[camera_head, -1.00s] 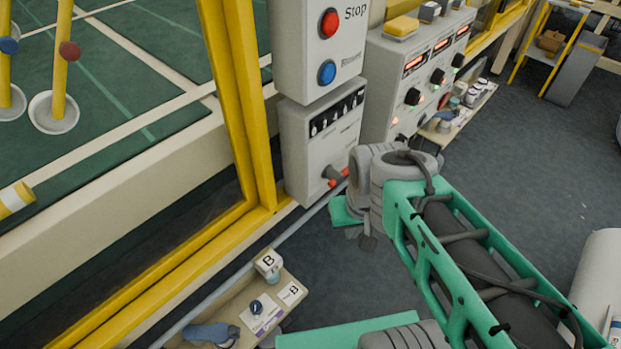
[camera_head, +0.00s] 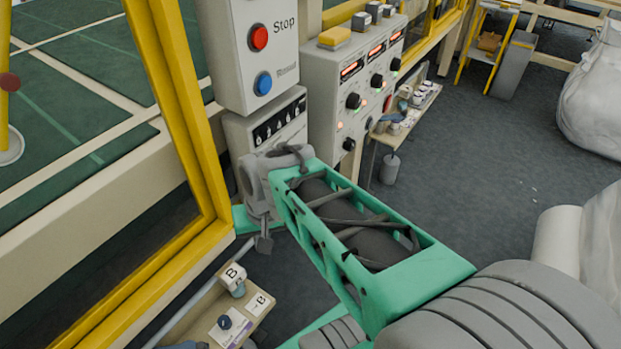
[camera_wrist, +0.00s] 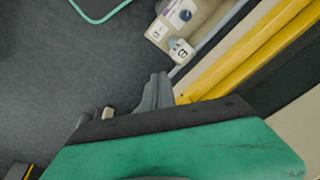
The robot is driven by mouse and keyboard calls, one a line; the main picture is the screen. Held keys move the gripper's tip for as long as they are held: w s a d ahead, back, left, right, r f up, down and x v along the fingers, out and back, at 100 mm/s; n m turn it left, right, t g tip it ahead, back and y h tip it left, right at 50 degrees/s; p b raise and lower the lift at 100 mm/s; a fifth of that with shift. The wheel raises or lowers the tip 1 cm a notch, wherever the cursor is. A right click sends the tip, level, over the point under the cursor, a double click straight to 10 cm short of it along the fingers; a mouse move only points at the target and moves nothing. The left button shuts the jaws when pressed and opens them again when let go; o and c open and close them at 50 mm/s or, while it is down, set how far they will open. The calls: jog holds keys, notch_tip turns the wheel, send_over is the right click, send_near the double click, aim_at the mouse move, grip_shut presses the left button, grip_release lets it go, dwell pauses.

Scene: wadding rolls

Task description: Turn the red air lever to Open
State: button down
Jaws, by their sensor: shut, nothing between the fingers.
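The red air lever is hidden in the head view, where my wrist covers the lower part of the white box (camera_head: 276,122) below the Stop panel. The box's upper face with its row of small marks still shows. In the wrist view the lever does not show. My gripper (camera_wrist: 157,86) shows there as two grey fingers side by side, shut with nothing between them, pointing toward the floor and the shelf. In the head view my wrist is in front of the box; I cannot tell whether the fingers touch anything.
The Stop panel (camera_head: 244,48) hangs above the box. A control cabinet (camera_head: 345,95) with black knobs stands right of it. A yellow frame post (camera_head: 188,120) rises at the left. A low shelf (camera_head: 190,322) holds a block marked B (camera_head: 232,278). Open floor (camera_head: 480,160) lies right.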

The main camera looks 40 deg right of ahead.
jog(key=w+d+f+m+t+y, duration=0.1)
jog(key=w+d+f+m+y, duration=0.15)
jog(key=w+d+m, duration=0.4)
jog(key=s+d+m+t, duration=0.2)
jog(key=d+m+t, duration=0.2)
jog(key=d+m, duration=0.5)
jog(key=s+d+m+t, duration=0.1)
jog(key=d+m+t, duration=0.2)
jog(key=d+m, duration=0.6)
jog(key=m+y, duration=0.1)
jog(key=m, duration=0.3)
jog(key=shift+s+d+t, duration=0.25)
jog(key=shift+s+t, duration=0.15)
jog(key=shift+w, duration=0.1)
jog(key=b+x, duration=0.3)
jog(key=x, duration=0.6)
jog(key=r, duration=0.1)
jog(key=w+r, duration=0.1)
jog(key=r, duration=0.1)
jog(key=shift+w+a+r, duration=0.15)
jog(key=shift+a, duration=0.1)
